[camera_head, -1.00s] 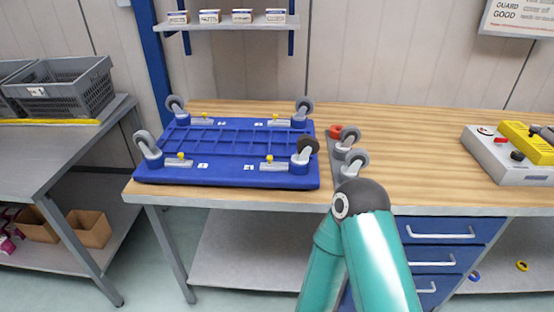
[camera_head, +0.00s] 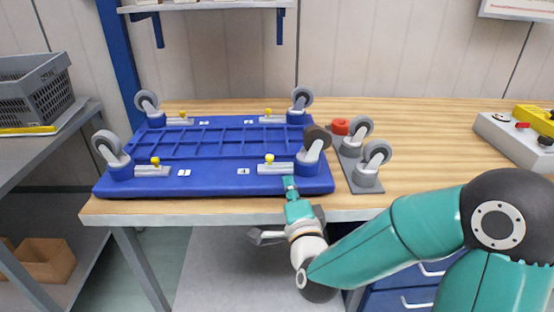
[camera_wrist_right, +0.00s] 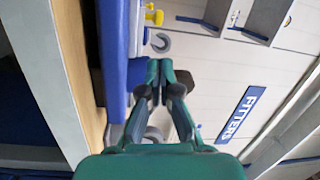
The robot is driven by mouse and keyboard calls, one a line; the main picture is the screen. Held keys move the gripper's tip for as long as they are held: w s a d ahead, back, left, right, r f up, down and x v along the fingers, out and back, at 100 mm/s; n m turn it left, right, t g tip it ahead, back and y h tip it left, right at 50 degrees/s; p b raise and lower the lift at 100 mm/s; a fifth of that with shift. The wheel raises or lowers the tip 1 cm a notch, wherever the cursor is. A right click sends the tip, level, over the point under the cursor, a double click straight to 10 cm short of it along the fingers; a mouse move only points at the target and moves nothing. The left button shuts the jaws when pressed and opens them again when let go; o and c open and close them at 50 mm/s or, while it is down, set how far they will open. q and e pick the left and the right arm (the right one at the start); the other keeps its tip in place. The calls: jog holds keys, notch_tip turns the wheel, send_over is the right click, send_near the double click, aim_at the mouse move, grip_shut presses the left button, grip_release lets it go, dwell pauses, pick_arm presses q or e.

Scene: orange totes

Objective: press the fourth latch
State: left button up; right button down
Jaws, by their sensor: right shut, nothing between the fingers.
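A blue dolly (camera_head: 215,187) lies upside down on the wooden bench, with a caster at each corner. Each corner has a grey latch plate with a yellow knob. The front right latch (camera_head: 270,160) has a small white label beside it, too small to read surely. My right gripper (camera_head: 289,183) is shut and empty at the dolly's front edge, just below and right of that latch. I see no clear contact with the yellow knob. In the right wrist view the closed fingertips (camera_wrist_right: 159,92) are beside the dolly's blue edge. My left gripper is out of view.
The front right caster (camera_head: 315,145) has a darker brown wheel and stands close to my right gripper. The bench beyond is clear up to a grey control box (camera_head: 515,140).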

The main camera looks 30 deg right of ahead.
aim_at(271, 159)
jog(key=shift+w, duration=0.3)
jog(key=p+x, duration=0.2)
jog(key=x, duration=0.7)
jog(key=shift+w+d, duration=0.1)
jog(key=shift+w, duration=0.15)
jog(key=shift+w+a+f+b, duration=0.25)
jog(key=shift+w+a+b, duration=0.2)
jog(key=shift+a+b, duration=0.45)
jog(key=shift+w+a+r, duration=0.1)
jog(key=shift+r, duration=0.1)
